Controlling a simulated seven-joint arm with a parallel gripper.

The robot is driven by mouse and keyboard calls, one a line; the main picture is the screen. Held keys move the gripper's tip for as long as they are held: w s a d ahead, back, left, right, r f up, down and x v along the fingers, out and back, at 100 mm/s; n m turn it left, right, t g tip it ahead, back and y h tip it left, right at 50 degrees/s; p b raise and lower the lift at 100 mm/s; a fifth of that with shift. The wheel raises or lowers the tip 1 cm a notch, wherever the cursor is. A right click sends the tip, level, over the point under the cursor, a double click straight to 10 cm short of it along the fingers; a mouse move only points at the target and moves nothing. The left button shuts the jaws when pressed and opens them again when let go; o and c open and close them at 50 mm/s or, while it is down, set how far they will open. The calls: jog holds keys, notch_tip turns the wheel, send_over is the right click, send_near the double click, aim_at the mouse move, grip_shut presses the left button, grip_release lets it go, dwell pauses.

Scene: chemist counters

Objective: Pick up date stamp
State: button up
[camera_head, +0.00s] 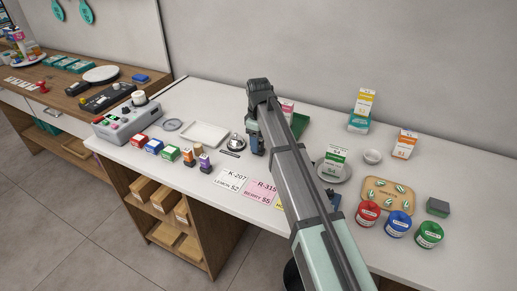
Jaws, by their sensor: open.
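I cannot clearly identify the date stamp. A small red knobbed item (42,87) on the wooden counter at the far left looks like a hand stamp.
Small red (139,141), blue (154,146) and green (171,153) boxes line the front left. A grey machine (126,122) and white tray (205,134) stand behind. Price cards (232,181) lie in front. Right of my arm are round tins (398,224) and a wooden board (375,204).

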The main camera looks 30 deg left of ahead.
jog(key=shift+f, duration=0.55)
grip_shut()
